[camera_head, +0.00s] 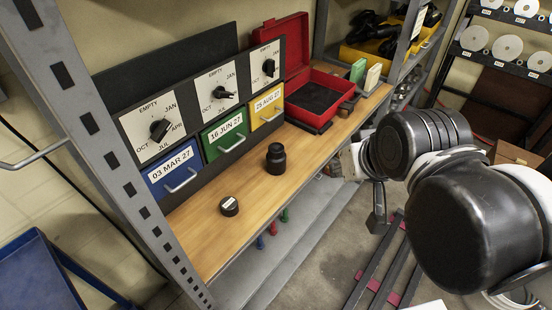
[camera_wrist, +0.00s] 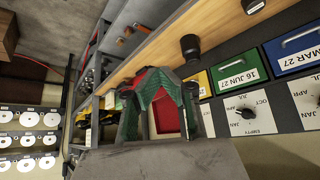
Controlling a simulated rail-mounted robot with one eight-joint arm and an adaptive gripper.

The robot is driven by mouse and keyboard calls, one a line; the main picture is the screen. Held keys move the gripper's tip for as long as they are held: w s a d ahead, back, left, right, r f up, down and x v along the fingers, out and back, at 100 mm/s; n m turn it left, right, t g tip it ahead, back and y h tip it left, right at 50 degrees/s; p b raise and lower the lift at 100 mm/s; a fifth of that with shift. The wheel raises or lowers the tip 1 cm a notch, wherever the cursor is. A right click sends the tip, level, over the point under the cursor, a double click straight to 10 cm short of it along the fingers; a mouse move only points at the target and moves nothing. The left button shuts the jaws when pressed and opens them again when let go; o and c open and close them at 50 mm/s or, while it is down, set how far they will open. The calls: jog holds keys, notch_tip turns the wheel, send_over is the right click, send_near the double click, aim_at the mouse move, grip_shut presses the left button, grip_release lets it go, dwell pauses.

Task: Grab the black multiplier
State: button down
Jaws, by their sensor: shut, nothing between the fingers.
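The black multiplier appears to be the upright black stepped cylinder (camera_head: 276,158) on the wooden shelf, in front of the drawer units. It also shows near the top of the wrist view (camera_wrist: 190,47). A shorter black round piece (camera_head: 229,206) with a pale label lies nearer on the same shelf. My gripper (camera_wrist: 154,76) is shut and empty in the wrist view, its green-padded fingers closed together. It is apart from the cylinder. In the head view my arm is at the right, off the shelf, and largely hides the gripper.
Blue (camera_head: 175,170), green (camera_head: 225,134) and yellow (camera_head: 267,105) dated drawers sit under dials along the shelf's back. An open red case (camera_head: 316,112) stands farther along. A metal rack post (camera_head: 88,123) bounds the near left. The shelf around the cylinder is clear.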

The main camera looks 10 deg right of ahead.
jog(key=c, duration=0.8)
grip_release()
jog(key=shift+o, duration=0.2)
